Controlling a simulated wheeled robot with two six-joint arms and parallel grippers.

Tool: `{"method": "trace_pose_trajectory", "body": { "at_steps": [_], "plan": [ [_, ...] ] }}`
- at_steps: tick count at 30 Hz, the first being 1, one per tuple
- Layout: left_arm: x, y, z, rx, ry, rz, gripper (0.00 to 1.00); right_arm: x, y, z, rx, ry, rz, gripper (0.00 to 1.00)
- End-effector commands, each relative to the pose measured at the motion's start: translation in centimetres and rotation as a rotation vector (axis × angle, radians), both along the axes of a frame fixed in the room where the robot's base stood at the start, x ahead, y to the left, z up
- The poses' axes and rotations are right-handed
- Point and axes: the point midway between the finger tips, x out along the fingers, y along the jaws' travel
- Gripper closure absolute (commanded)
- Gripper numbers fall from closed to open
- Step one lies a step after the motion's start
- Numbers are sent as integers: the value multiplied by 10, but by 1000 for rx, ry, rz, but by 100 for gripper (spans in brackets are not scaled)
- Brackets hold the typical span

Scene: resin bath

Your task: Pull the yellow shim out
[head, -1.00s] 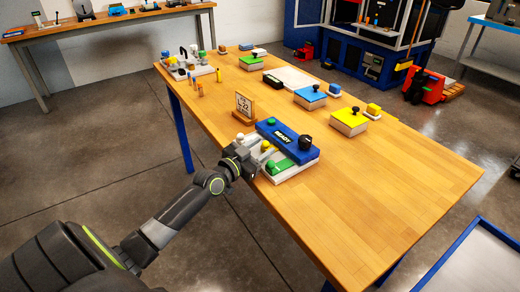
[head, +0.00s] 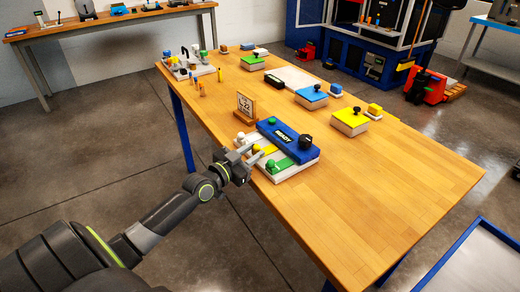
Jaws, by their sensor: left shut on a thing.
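The yellow shim (head: 257,149) shows as a small yellow piece at the near-left side of the blue READY fixture (head: 288,136), on the table's front edge. My left gripper (head: 250,154) is shut on it, at the fixture's near side. The fingers hide part of the shim, and I cannot tell how much of it is still inside the slot. A green piece (head: 284,163) and a white knob (head: 241,136) sit on either side of the shim. My right gripper is not in view.
Yellow (head: 350,122) and blue (head: 311,97) topped blocks stand farther back. The right part of the wooden table (head: 410,180) is clear. The floor in front of the table is open.

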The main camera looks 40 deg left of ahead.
Motion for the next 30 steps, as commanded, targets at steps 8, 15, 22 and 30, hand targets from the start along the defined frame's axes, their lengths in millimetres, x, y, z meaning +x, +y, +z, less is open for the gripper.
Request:
{"method": "trace_pose_trajectory", "body": {
  "at_steps": [8, 15, 22, 30],
  "plan": [
    [-4, 2, 3, 6, -8, 0, 100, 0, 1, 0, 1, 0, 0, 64],
    [-4, 2, 3, 4, -7, -1, 57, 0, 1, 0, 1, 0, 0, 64],
    [-5, 2, 2, 3, -3, -1, 57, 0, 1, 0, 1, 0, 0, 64],
    [-30, 6, 2, 4, 1, -1, 57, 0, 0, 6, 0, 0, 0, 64]
  ]
}}
